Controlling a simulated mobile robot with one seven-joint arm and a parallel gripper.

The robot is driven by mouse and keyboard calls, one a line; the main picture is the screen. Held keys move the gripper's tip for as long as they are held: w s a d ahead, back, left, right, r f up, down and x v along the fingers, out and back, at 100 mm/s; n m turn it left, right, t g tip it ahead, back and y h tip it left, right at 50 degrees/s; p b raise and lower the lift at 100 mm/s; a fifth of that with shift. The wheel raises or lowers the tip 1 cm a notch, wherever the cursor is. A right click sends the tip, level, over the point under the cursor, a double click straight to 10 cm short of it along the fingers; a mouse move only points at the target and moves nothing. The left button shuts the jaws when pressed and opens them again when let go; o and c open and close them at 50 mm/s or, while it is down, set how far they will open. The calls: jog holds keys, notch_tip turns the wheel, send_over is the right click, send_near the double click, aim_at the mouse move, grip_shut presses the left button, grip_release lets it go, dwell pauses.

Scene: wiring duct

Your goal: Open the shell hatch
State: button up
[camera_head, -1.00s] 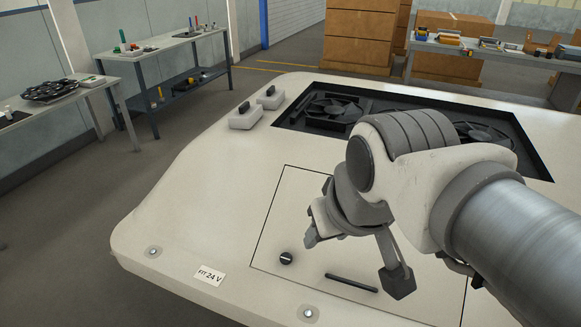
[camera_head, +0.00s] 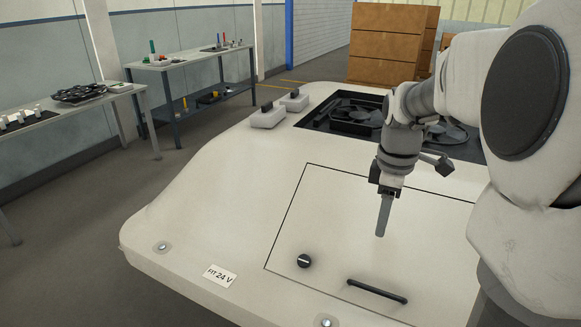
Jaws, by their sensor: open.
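The shell hatch (camera_head: 325,222) is a cream panel outlined by a thin dark seam in the large cream shell (camera_head: 190,225). It lies flush with the shell. A round black knob (camera_head: 304,261) with a pale slot line sits near its front left corner. A black bar handle (camera_head: 377,291) runs along its front edge, right of the knob. My gripper (camera_head: 383,228) points down above the middle of the hatch, behind the handle, and holds nothing that I can see. It is open, but from this side only one finger shows clearly. Part of the hatch's right side is hidden by my arm.
Behind the hatch is a dark recess with fans (camera_head: 352,118). Two pale blocks with black tops (camera_head: 268,116) stand left of it. A label (camera_head: 219,275) reads "FIT 24 V". Workbenches (camera_head: 190,62) stand at the far left, brown boxes (camera_head: 388,45) behind.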

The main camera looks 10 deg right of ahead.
notch_tip(320, 180, down, 4)
jog(key=d, duration=0.2)
jog(key=b, duration=0.6)
send_near(373, 288)
jog(key=shift+g, duration=0.3)
jog(key=f, duration=0.8)
jog(key=shift+w+d, duration=0.1)
jog(key=shift+w, duration=0.1)
grip_shut()
